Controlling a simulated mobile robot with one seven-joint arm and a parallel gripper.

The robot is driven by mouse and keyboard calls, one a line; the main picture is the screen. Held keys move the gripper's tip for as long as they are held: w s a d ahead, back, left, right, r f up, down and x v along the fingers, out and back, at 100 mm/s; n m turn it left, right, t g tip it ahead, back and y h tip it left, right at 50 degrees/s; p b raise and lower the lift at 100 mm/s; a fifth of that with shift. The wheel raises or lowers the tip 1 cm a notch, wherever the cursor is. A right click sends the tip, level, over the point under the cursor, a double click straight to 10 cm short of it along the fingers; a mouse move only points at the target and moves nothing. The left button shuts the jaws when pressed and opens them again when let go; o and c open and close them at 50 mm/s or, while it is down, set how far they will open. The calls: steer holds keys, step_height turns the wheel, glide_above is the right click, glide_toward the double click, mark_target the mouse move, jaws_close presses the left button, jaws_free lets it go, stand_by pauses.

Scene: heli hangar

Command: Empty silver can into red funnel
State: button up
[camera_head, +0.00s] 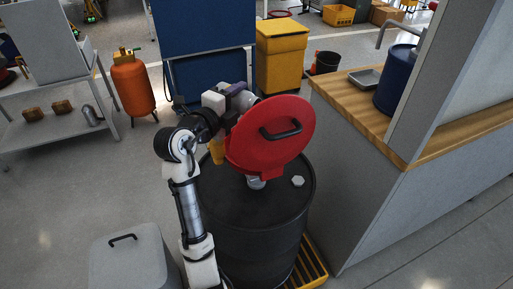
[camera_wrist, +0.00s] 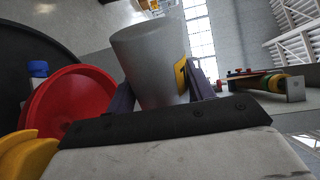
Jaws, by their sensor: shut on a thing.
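The silver can (camera_wrist: 152,65) is a grey cylinder with a yellow label, held between the dark purple fingers of my gripper (camera_wrist: 160,98). In the head view my gripper (camera_head: 236,92) is behind the upper left edge of the red funnel's raised round lid (camera_head: 262,148), which has a black handle. The can shows there only partly, as a pale shape (camera_head: 245,102). The wrist view shows the red funnel (camera_wrist: 75,100) to the left of the can, apart from it. The lid hides the funnel's bowl in the head view. I cannot tell the can's exact tilt or contents.
The funnel stands on a black drum (camera_head: 232,205) on a yellow pallet (camera_head: 311,262). A grey wall with a wooden counter (camera_head: 393,135) is close on the right. A grey box (camera_head: 128,265) stands front left. An orange tank (camera_head: 133,90) and yellow bin (camera_head: 281,58) stand behind.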

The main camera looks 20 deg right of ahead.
steer(key=shift+s+d+f+m+b, duration=0.1)
steer(key=shift+f+m+b, duration=0.3)
steer(key=shift+b, duration=0.7)
steer(key=shift+s+d+r+m+b, duration=0.15)
steer(key=shift+r+m+b, duration=0.35)
steer(key=shift+b, duration=0.45)
steer(key=shift+f+m+b, duration=0.1)
steer(key=shift+m+b, duration=0.2)
steer(key=shift+b, duration=0.15)
